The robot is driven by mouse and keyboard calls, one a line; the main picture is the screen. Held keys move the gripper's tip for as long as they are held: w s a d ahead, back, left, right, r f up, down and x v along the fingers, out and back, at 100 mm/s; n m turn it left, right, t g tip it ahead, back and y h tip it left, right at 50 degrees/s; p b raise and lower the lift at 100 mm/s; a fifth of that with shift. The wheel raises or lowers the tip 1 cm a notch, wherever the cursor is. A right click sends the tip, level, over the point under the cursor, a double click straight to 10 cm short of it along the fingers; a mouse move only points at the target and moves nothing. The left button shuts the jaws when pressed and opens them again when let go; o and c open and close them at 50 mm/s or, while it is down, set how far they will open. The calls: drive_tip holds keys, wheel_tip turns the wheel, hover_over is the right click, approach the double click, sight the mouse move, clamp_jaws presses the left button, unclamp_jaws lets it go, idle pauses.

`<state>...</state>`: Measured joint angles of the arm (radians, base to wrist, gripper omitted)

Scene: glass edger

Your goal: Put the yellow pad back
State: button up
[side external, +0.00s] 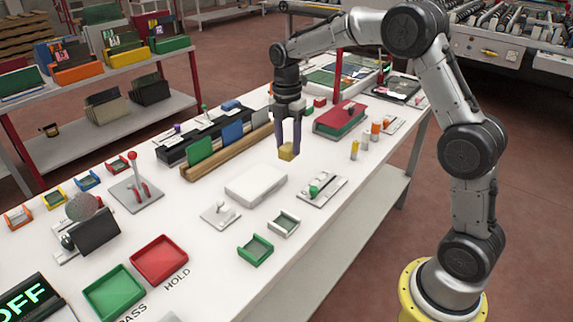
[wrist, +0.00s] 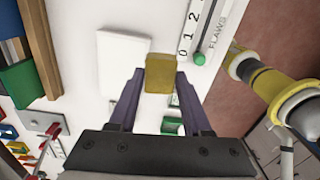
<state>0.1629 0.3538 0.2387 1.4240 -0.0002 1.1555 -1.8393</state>
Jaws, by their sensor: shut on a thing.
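My gripper (side external: 287,150) is shut on the yellow pad (side external: 286,153), a small block held between the fingertips above the white table. In the wrist view the pad (wrist: 159,74) sits between the two purple-grey fingers of my gripper (wrist: 160,82). A small yellow-rimmed holder (side external: 53,198) stands at the table's left edge, in a row with an orange holder (side external: 18,217), a blue holder (side external: 88,180) and a red holder (side external: 117,166). The yellow holder's inside looks grey; its details are too small to tell.
A white flat box (side external: 256,183) lies just below and left of my gripper. A green-knobbed slider (side external: 315,189) is to the right. A wooden rack (side external: 228,147) with upright panels, a red-handled lever (side external: 134,178) and a dark tilted plate (side external: 97,233) stand toward the left.

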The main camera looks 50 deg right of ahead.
drive_tip(key=s+d+r+m, duration=0.1)
drive_tip(key=s+d+r, duration=0.1)
drive_tip(key=s+d, duration=0.4)
drive_tip(key=w+d+f, duration=0.1)
drive_tip(key=w+f, duration=0.1)
drive_tip(key=w, duration=0.1)
drive_tip(key=w+d+f, duration=0.1)
drive_tip(key=w+f, duration=0.2)
drive_tip(key=w, duration=0.1)
drive_tip(key=w+d+f, duration=0.1)
drive_tip(key=w+f, duration=0.2)
drive_tip(key=w, duration=0.1)
drive_tip(key=shift+d, duration=0.1)
drive_tip(key=shift+w+d+f, duration=0.15)
drive_tip(key=shift+w+f, duration=0.4)
drive_tip(key=shift+f, duration=1.55)
drive_tip(key=shift+f, duration=0.1)
drive_tip(key=o, duration=1.2)
